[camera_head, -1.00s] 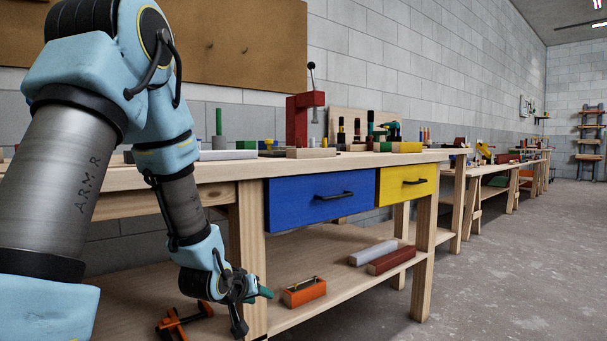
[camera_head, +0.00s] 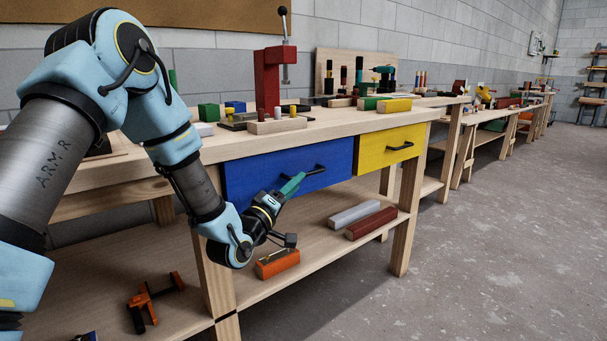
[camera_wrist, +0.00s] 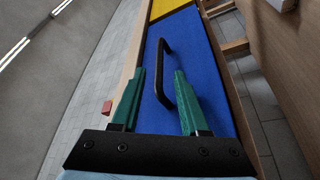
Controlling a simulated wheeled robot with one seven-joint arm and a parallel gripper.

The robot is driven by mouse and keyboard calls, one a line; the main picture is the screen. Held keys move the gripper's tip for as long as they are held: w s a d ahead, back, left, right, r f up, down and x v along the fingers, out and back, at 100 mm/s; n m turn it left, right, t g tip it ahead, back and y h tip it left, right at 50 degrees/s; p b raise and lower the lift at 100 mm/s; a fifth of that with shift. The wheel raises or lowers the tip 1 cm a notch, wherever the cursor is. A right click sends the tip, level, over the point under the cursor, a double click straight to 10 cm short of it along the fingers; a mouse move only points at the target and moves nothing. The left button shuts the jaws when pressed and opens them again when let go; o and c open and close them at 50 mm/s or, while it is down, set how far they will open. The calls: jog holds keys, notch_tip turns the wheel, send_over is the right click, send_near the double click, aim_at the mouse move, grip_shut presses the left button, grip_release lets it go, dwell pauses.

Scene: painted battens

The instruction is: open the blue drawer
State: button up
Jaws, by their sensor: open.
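The blue drawer (camera_head: 245,181) sits under the bench top and looks shut. Its black bar handle (camera_head: 318,170) is on the right part of its front in the head view. My gripper (camera_head: 292,184) is in front of the blue drawer, its green fingers just left of the handle. In the wrist view the gripper (camera_wrist: 155,100) is open, with one green finger on each side. The black handle (camera_wrist: 164,73) shows ahead, between the fingers' lines and nearer the right finger. The blue drawer front (camera_wrist: 208,82) lies behind it. I cannot tell whether a finger touches the handle.
A yellow drawer (camera_head: 385,150) adjoins the blue one on the right. The lower shelf below holds an orange block (camera_head: 278,264), a grey bar (camera_head: 353,214) and a dark red bar (camera_head: 371,224). A red press (camera_head: 268,80) stands on the bench top. The floor at right is clear.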

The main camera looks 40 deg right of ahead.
jog(key=x, duration=0.5)
jog(key=shift+w+d, duration=0.1)
jog(key=shift+d, duration=0.25)
jog(key=shift+c, duration=0.3)
grip_shut()
dwell(0.8)
